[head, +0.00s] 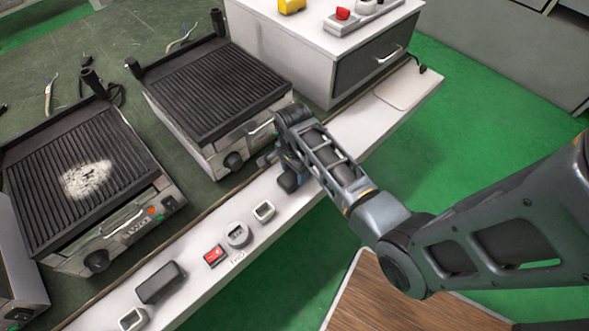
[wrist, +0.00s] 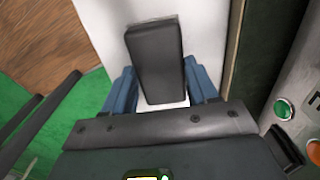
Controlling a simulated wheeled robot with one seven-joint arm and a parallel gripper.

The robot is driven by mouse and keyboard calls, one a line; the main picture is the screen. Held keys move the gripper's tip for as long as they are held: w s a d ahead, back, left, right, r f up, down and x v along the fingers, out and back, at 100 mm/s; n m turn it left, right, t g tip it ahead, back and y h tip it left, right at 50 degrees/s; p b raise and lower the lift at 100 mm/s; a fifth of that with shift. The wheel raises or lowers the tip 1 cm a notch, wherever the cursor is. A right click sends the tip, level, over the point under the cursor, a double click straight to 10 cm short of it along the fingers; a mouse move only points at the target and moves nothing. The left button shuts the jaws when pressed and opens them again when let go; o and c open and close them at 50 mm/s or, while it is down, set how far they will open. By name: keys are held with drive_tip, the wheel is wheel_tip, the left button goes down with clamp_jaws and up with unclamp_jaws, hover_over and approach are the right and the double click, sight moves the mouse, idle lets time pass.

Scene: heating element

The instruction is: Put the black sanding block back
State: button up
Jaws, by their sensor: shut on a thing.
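My gripper (wrist: 160,92) is shut on the black sanding block (wrist: 157,58), which sits lengthwise between the two blue fingers in the wrist view. The block is over the white ledge (wrist: 103,28); whether it touches the ledge is not clear. In the head view my gripper (head: 284,166) is low over the ledge (head: 222,218), in front of the right grill (head: 215,90). There the block is hard to tell apart from the dark gripper parts.
The left grill (head: 50,170) has a white powdery patch (head: 87,180). On the ledge lie a dark block-shaped item (head: 160,283), a red switch (head: 214,256), a round grey dial (head: 238,235) and two small square frames (head: 264,211) (head: 133,319). A drawer cabinet (head: 365,75) stands behind right.

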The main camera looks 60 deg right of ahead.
drive_tip(key=shift+f, duration=0.15)
drive_tip(key=o, duration=1.2)
